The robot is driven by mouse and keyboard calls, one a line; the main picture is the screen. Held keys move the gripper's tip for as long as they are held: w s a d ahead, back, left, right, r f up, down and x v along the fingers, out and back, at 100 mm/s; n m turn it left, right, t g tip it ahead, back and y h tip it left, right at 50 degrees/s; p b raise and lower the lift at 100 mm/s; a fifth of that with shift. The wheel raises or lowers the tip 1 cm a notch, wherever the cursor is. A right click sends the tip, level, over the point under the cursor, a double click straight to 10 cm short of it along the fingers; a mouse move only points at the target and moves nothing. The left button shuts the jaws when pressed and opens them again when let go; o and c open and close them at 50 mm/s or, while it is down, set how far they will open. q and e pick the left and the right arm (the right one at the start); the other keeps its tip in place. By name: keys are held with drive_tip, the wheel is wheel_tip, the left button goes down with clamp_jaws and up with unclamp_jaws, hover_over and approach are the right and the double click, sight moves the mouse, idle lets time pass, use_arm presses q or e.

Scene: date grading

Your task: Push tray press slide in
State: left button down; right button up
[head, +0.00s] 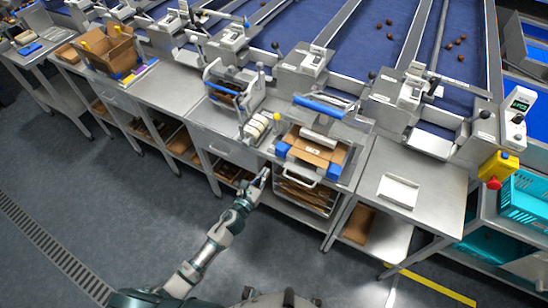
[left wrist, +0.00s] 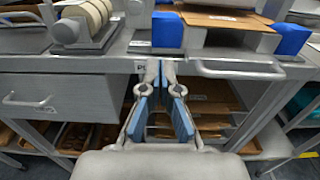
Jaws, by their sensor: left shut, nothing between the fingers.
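The tray press (head: 341,123) stands on the bench, with a blue bar across its top. Its slide sticks out at the front, carrying a brown cardboard tray (head: 318,151) between blue corner blocks. A pale loop handle (head: 296,178) is on the slide's front. In the left wrist view the handle (left wrist: 237,75) is right of my fingers. My left gripper (head: 264,173) is shut and empty, just left of the handle and in front of the bench edge. In the left wrist view the fingertips (left wrist: 162,66) point at the bench front, apart from the handle. My right gripper is out of view.
Tape rolls (head: 257,126) stand left of the press. A drawer (left wrist: 45,100) is left of my gripper, and shelves with cardboard (head: 305,194) lie below the slide. A white tray (head: 398,190) lies on the right bench. The floor in front is clear.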

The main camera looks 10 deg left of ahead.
sight(276, 154)
use_arm(q)
drive_tip(key=x, duration=0.7)
drive_tip(key=shift+a+f, duration=0.1)
drive_tip(key=shift+a, duration=0.2)
drive_tip(key=shift+w+d, duration=0.45)
drive_tip(key=shift+d, duration=0.05)
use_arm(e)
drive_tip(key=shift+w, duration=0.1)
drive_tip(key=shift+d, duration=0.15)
use_arm(q)
drive_tip(key=shift+a, duration=0.15)
drive_tip(key=b+x, duration=0.1)
drive_tip(key=x, duration=0.2)
drive_tip(key=shift+w+a+f, duration=0.15)
drive_tip(key=shift+w, duration=0.05)
drive_tip(key=shift+w+b, duration=0.3)
drive_tip(key=shift+b, duration=0.05)
drive_tip(key=shift+d+r, duration=0.2)
drive_tip(key=shift+r, duration=0.15)
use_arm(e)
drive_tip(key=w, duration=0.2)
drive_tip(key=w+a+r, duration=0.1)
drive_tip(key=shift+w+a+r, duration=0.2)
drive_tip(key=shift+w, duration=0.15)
